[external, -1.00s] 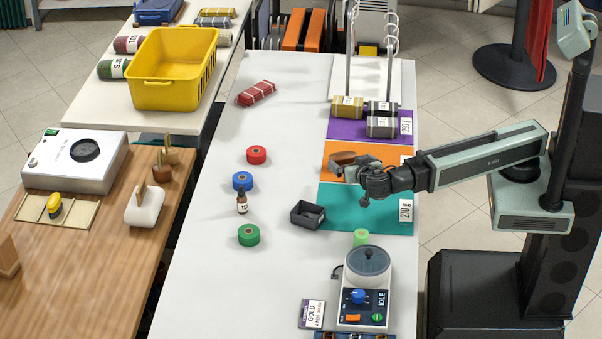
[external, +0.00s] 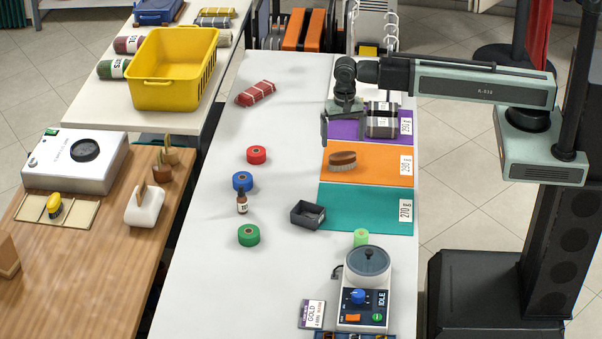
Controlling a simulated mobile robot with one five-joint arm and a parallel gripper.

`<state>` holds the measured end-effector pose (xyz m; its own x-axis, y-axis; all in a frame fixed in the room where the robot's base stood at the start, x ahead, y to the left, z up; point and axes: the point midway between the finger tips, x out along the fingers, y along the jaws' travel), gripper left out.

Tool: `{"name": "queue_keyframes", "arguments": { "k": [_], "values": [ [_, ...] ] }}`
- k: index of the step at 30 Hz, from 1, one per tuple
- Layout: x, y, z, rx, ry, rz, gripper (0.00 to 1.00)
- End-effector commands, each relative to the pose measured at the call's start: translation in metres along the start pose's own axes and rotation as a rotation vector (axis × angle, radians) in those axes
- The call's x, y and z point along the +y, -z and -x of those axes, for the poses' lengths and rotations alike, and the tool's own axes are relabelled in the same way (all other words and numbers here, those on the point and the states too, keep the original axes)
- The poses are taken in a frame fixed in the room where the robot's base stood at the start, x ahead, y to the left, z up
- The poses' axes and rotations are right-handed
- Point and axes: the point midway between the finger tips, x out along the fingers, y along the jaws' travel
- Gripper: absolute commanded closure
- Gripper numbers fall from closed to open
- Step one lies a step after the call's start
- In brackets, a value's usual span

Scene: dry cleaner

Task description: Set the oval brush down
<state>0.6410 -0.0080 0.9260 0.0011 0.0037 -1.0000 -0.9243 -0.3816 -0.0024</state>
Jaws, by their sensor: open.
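The oval brush (external: 342,161) has a brown wooden back and pale bristles. It lies bristles down on the orange mat (external: 380,170), towards the mat's left part. My gripper (external: 335,125) is open and empty, pointing down above the purple mat (external: 350,128), behind the brush and apart from it. My arm hides part of the purple mat and some of the rolled bundles there.
A dark rolled bundle (external: 381,127) sits on the purple mat near my gripper. The teal mat (external: 370,215) lies in front, with a dark open box (external: 307,214) at its left edge. Colored tape rolls stand along the left.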

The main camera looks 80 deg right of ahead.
Motion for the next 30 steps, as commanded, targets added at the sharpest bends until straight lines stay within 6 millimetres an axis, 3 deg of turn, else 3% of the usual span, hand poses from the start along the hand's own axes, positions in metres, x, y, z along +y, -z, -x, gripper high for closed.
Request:
{"name": "queue_keyframes", "arguments": {
  "k": [8,14,24,30],
  "values": [
    [0.0,-0.001,-0.029,0.001,-0.001,0.001,0.0],
    [0.001,0.0,-0.032,0.002,-0.002,0.001,0.0],
    [0.002,0.003,-0.082,0.003,-0.002,0.002,0.0],
    [0.002,0.003,-0.08,0.003,-0.002,0.002,0.0]
  ]
}}
